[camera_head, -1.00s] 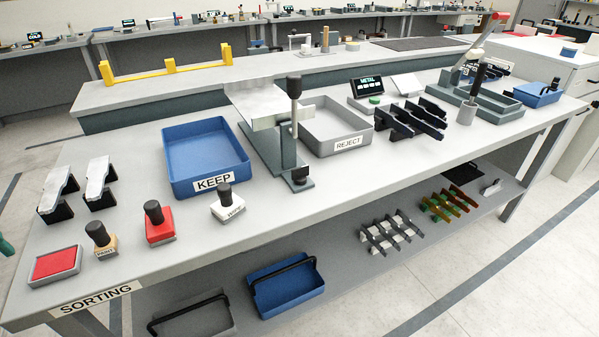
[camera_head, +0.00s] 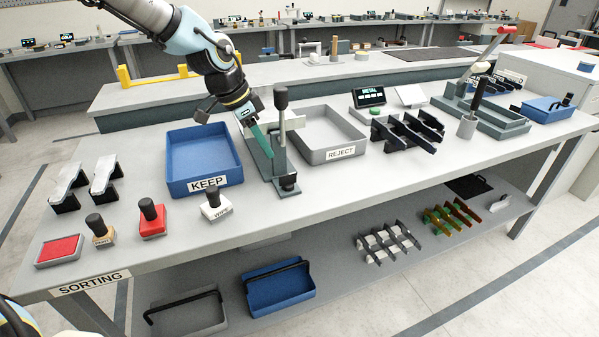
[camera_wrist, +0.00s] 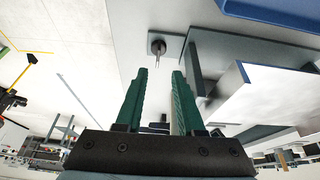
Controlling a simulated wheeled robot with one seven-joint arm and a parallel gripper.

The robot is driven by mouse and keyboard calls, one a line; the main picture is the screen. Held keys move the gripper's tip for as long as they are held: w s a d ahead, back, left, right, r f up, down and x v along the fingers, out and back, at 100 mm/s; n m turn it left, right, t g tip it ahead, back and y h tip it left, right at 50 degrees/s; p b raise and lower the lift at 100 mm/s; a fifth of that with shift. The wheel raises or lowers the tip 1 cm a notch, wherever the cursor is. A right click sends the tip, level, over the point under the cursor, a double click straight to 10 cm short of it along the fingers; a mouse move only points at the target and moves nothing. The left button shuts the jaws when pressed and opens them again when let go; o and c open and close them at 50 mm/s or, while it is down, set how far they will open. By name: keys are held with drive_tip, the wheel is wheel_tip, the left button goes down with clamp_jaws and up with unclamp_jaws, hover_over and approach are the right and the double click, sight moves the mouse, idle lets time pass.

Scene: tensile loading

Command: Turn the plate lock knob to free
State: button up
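The plate lock knob (camera_head: 288,182) is a small black knob at the front foot of the grey-green fixture (camera_head: 279,150). In the wrist view the knob (camera_wrist: 158,47) is dark and round, with a thin pale bar below it. My gripper (camera_head: 264,146) is beside the fixture's upright, above and behind the knob. In the wrist view my gripper (camera_wrist: 161,75) has its two green fingers apart and empty. The knob lies beyond the fingertips, roughly in line with the gap. A pale plate (camera_wrist: 245,95) stands close to the right finger. My arm hides part of the fixture.
The fixture has a tall black-topped handle (camera_head: 281,98). The blue KEEP bin (camera_head: 172,160) is to its left and the grey REJECT bin (camera_head: 318,156) to its right. Stamps, including a white one (camera_head: 213,205), stand at front left. The bench front before the fixture is clear.

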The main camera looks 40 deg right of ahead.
sight(286, 175)
drive_tip(key=p+x, duration=0.1)
drive_tip(key=x, duration=0.6)
drive_tip(key=p+x, duration=0.1)
drive_tip(key=x, duration=0.3)
drive_tip(key=shift+s+d+r+p, duration=0.2)
drive_tip(key=shift+s+d+p, duration=0.1)
drive_tip(key=shift+d, duration=0.05)
drive_tip(key=shift+c, duration=0.3)
clamp_jaws()
